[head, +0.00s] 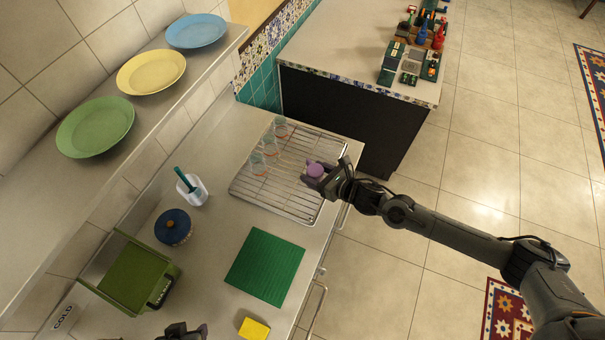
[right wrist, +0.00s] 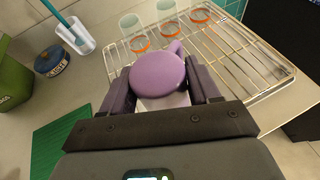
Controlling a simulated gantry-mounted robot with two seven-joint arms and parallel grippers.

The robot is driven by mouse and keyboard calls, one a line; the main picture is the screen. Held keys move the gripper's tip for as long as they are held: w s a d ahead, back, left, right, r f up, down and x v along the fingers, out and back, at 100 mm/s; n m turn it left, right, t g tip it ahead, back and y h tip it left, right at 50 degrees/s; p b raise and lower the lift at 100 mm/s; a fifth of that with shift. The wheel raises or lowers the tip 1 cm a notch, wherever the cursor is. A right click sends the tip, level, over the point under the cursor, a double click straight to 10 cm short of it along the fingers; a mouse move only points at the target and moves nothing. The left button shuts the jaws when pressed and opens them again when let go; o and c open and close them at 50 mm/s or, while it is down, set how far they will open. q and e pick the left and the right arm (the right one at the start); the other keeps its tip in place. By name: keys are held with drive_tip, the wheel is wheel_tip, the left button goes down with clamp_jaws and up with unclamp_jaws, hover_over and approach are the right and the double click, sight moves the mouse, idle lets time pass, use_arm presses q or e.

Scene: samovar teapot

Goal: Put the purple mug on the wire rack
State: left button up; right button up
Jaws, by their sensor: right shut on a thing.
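The purple mug (head: 315,170) is at the right part of the wire rack (head: 290,205), between the fingers of my right gripper (head: 322,180). In the right wrist view the mug (right wrist: 158,75) shows its round purple face, with its handle pointing up and right. My right gripper (right wrist: 165,98) is shut on it, over the near edge of the rack (right wrist: 268,72). I cannot tell whether the mug touches the wires. My left gripper (head: 186,332) shows only partly at the bottom edge of the head view, and its fingers are unclear.
Several glasses (head: 258,163) stand along the rack's left side. A green mat (head: 265,266), yellow sponge (head: 254,328), blue pot (head: 173,227), white brush holder (head: 192,190) and green bin (head: 137,272) are on the counter. A dark-sided counter (head: 335,105) stands behind the rack.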

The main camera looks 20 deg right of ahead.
drive_tip(key=x, duration=0.3)
drive_tip(key=f+x, duration=0.1)
drive_tip(key=x, duration=0.2)
drive_tip(key=shift+s+a, duration=0.1)
drive_tip(key=shift+s, duration=0.1)
drive_tip(key=shift+f, duration=2.05)
drive_tip(key=shift+f, duration=0.15)
drive_tip(key=o, duration=1.1)
drive_tip(key=shift+o, duration=0.2)
